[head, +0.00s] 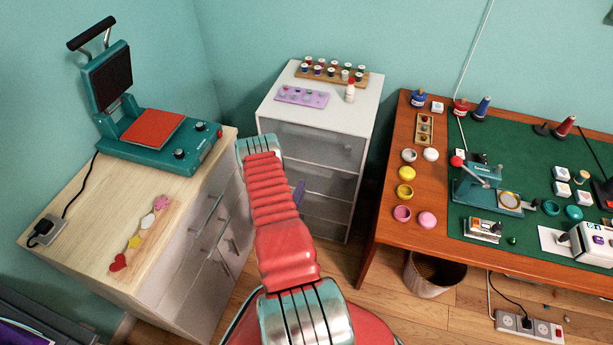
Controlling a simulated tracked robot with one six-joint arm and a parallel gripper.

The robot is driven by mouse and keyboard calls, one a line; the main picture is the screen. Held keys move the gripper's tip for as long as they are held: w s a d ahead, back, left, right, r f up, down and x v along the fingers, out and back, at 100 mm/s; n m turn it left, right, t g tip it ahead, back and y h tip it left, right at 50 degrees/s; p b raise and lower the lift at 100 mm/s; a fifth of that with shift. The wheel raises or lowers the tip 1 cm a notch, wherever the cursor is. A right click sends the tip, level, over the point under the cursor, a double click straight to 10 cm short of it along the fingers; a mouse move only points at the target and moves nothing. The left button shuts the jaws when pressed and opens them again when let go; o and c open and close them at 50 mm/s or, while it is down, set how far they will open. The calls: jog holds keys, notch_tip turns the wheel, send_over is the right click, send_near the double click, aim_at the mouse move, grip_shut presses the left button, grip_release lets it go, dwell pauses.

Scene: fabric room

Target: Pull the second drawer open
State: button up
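A white drawer cabinet (366,110) stands at the back wall in the middle, with several grey translucent drawer fronts stacked below its top. The second drawer (335,183) from the top looks shut, and its left part is hidden by my red ribbed arm. A small purple piece (298,192) shows just right of my arm in front of this drawer. It may be part of my gripper, but I cannot tell for sure. The rest of my gripper is hidden behind the arm. Whether it is open, shut or touching the drawer does not show.
A wood-topped cabinet (85,230) with a teal heat press (160,135) stands close on the left. A desk (390,222) with a green mat is on the right, with a waste bin (433,275) below.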

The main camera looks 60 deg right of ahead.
aim_at(308, 172)
jog(key=d, duration=0.5)
jog(key=w+d, duration=0.1)
jog(key=d, duration=0.2)
jog(key=shift+w+d, duration=0.1)
jog(key=shift+d, duration=0.05)
jog(key=shift+c, duration=0.7)
jog(key=c, duration=0.7)
jog(key=shift+f, duration=0.1)
grip_shut()
